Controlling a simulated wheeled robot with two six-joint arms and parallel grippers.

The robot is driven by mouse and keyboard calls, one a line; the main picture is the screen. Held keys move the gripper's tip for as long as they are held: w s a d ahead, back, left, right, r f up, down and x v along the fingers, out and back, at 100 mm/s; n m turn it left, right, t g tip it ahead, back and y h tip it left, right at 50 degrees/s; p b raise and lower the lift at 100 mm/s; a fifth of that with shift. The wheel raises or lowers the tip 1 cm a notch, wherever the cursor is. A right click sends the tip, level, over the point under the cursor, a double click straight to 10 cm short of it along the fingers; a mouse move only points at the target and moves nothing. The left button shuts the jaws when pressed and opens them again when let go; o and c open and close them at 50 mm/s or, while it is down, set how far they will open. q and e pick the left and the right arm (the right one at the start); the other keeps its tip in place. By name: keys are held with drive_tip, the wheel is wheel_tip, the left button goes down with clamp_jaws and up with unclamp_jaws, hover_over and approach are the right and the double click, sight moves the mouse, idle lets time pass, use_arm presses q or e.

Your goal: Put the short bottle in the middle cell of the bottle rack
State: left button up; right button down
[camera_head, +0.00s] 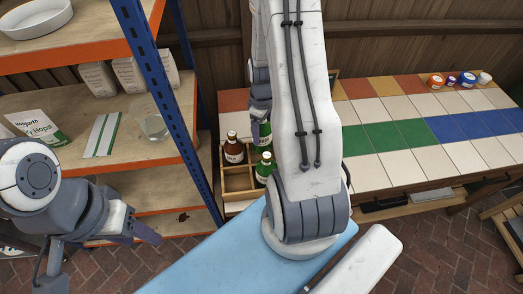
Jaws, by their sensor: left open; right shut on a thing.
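The wooden bottle rack (226,184) stands at the left end of the tiled counter. A brown bottle (233,150) with a pale label stands in its back left part. A green bottle (265,168) stands at its right side, partly behind my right arm. My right gripper (262,112) points down over the back of the rack and is shut on another green bottle (265,131), roughly upright. Its lower end and the cell below it are hidden. The cells at the rack's front left look empty. My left gripper (152,238) is open and empty, low beside the shelf.
A blue and orange shelf unit (172,70) at left holds bags, a glass bowl (155,127) and a white dish (35,18). Its post stands close to the rack. Several small jars (467,79) stand at the counter's far right; the tiles between are mostly clear.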

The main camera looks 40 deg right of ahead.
sight(262, 143)
wheel_tip(262, 143, down, 7)
drive_tip(key=shift+p, duration=0.55)
drive_tip(key=shift+f, duration=0.15)
drive_tip(key=shift+f, duration=0.2)
unclamp_jaws()
drive_tip(key=shift+r, duration=0.1)
